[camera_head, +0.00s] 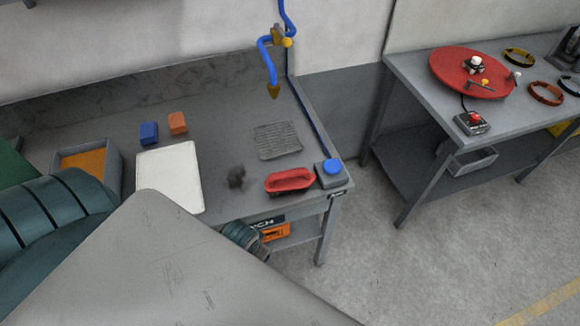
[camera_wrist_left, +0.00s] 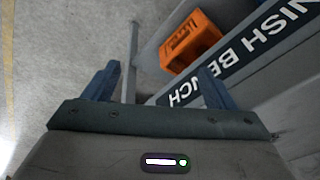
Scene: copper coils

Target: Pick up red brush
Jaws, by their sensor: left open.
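The red brush appears to be the oblong red item (camera_head: 289,180) with a darker middle, lying near the front right of the grey bench top (camera_head: 215,150) in the head view. It does not show in the left wrist view. My left gripper (camera_wrist_left: 157,78) is open and empty, its two blue-grey fingers apart. In the head view only part of my left wrist shows in front of the bench's front edge, below and left of the red item; the fingers are not clear there. My right gripper is not in view.
A blue-button box (camera_head: 332,173) stands right of the red item. A dark smudge (camera_head: 236,178), a grey mesh mat (camera_head: 279,140) and a white board (camera_head: 169,177) lie nearby. A blue hose (camera_head: 267,60) hangs above. An orange bin (camera_wrist_left: 190,40) sits beneath the bench top.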

